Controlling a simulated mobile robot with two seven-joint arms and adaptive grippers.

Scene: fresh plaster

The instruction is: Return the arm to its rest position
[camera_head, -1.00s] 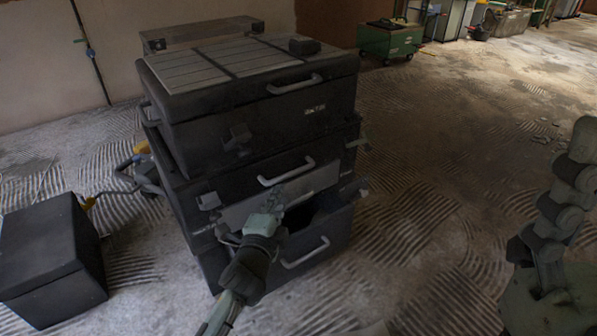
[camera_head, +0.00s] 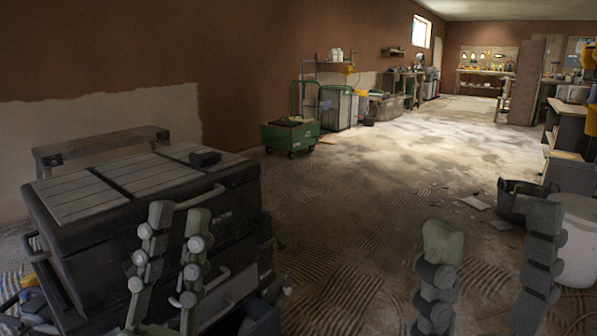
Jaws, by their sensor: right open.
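My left gripper (camera_head: 177,222) is at the lower left, its two jointed grey fingers pointing up. They stand apart with a narrow gap and hold nothing that I can see. It appears in front of the dark stacked tool case (camera_head: 75,240), clear of its handles. My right gripper (camera_head: 492,225) is at the lower right, fingers up and wide apart, with only floor behind the gap. The case has slatted panels on top and a small dark block (camera_head: 205,158) there. Its lower part is partly hidden by my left gripper and cut off by the frame.
A bench (camera_head: 100,143) stands behind the case. A green cart (camera_head: 290,137) is by the wall. A black bin (camera_head: 527,190) and a white bucket (camera_head: 575,240) stand at the right. The middle floor (camera_head: 350,220) is mostly open.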

